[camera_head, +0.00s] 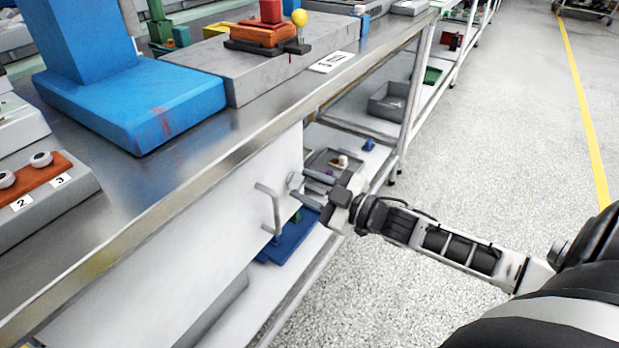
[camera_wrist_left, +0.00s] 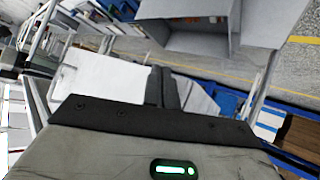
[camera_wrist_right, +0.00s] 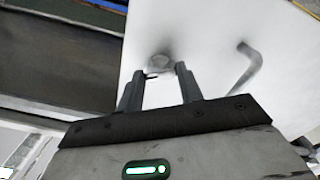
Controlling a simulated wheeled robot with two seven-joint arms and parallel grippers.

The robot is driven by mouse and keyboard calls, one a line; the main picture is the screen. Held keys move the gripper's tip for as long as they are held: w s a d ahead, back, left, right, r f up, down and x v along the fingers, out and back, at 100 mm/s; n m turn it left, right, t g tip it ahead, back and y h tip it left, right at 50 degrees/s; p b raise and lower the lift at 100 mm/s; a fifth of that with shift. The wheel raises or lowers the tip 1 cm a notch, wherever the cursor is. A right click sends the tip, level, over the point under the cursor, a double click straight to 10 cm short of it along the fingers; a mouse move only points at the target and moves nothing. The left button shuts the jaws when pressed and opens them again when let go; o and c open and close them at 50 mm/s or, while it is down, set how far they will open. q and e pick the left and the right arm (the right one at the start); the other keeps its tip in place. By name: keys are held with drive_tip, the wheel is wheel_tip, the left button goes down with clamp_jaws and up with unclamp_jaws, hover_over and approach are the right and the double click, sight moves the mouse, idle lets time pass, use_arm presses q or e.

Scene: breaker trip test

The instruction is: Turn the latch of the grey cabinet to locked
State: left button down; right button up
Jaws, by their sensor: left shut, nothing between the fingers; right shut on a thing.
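The grey cabinet shows as a pale panel (camera_head: 190,270) under the workbench in the head view, and its face (camera_wrist_right: 215,40) fills much of the right wrist view. A bent bar handle (camera_head: 270,210) stands out from it; the handle (camera_wrist_right: 243,68) is right of my fingers in the right wrist view. My right gripper (camera_head: 303,192) is at the panel's edge beside the handle. In the right wrist view the gripper (camera_wrist_right: 157,78) is shut on the small latch (camera_wrist_right: 159,62), partly hidden between the fingertips. My left gripper (camera_wrist_left: 167,75) is shut and empty, away from the cabinet.
The steel bench top (camera_head: 130,200) overhangs the cabinet and holds a blue stand (camera_head: 140,100) and a grey block with an orange base (camera_head: 262,36). Lower shelves beyond hold a grey bin (camera_head: 388,103). The floor (camera_head: 500,130) at the right is clear.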

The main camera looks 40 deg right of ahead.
drive_tip(key=shift+r+n+p, duration=0.15)
drive_tip(key=shift+n+p, duration=0.3)
drive_tip(key=shift+n, duration=0.95)
drive_tip(key=shift+n+p, duration=0.5)
drive_tip(key=shift+n, duration=1.3)
drive_tip(key=n, duration=0.2)
drive_tip(key=shift+n+p, duration=0.3)
drive_tip(key=shift+p, duration=0.05)
drive_tip(key=shift+a+n, duration=0.1)
drive_tip(key=shift+n, duration=1.2)
use_arm(q)
drive_tip(key=r, duration=0.1)
drive_tip(key=a+r, duration=0.1)
drive_tip(key=r, duration=0.1)
drive_tip(key=shift+s+a+r, duration=0.15)
drive_tip(key=shift+s, duration=0.1)
use_arm(e)
drive_tip(key=shift+n, duration=0.3)
